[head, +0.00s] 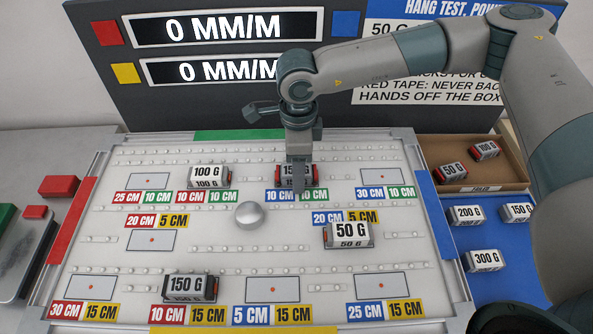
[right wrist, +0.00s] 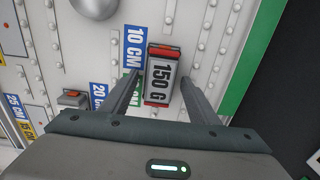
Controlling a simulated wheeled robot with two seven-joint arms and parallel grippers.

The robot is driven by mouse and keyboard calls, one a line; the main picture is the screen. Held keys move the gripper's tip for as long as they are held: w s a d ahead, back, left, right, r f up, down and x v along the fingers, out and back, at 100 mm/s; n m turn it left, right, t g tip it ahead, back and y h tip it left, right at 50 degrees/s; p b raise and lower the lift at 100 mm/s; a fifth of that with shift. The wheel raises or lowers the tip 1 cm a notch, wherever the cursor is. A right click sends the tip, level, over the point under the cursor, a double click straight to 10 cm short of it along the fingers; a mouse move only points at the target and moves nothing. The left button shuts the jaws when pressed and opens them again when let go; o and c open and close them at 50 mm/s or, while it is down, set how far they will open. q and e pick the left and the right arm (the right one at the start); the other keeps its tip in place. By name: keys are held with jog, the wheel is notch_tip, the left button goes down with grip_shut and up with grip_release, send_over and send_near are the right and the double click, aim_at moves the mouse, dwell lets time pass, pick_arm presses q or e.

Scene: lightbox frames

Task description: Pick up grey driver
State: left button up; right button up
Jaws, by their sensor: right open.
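I cannot make out a grey driver in either view. My right gripper (head: 299,186) is open over the back middle of the white panel (head: 190,262). A 150 G block (head: 284,172) with red ends is partly hidden behind it. In the right wrist view, the open fingers of the right gripper (right wrist: 161,82) lie on either side of this 150 G block (right wrist: 162,85); I cannot tell whether they touch it. A shiny grey dome (head: 249,215) is at the panel's middle. My left gripper is not in view.
Other weight blocks on the panel are a 100 G (head: 209,176), a 50 G (head: 348,235) and another 150 G (head: 190,287). A cardboard box (head: 500,181) and a blue mat (head: 520,266) hold more blocks at right. A grey tray (head: 30,262) is at left. A display board (head: 225,105) stands behind.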

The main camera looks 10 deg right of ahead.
jog(key=c, duration=1.2)
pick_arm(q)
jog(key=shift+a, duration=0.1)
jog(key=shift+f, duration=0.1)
pick_arm(e)
jog(key=shift+r, duration=0.1)
jog(key=shift+r+b, duration=0.7)
jog(key=shift+r, duration=0.05)
jog(key=s+r+b, duration=0.1)
jog(key=d+r+b, duration=0.1)
jog(key=r, duration=0.1)
jog(key=shift+s+r, duration=0.1)
jog(key=shift+s, duration=0.3)
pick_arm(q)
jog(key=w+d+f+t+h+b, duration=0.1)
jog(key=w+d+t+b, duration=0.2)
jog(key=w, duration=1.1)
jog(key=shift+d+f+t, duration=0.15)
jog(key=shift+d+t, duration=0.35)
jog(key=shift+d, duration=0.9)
pick_arm(e)
jog(key=shift+s+d+r, duration=0.85)
jog(key=shift+s+r, duration=0.15)
jog(key=shift+s, duration=0.35)
jog(key=shift+s+d+r, duration=0.9)
jog(key=shift+s+r, duration=0.15)
jog(key=shift+s, duration=0.3)
jog(key=shift+s+d+r, duration=0.85)
jog(key=shift+s+r, duration=0.15)
jog(key=shift+s, duration=0.35)
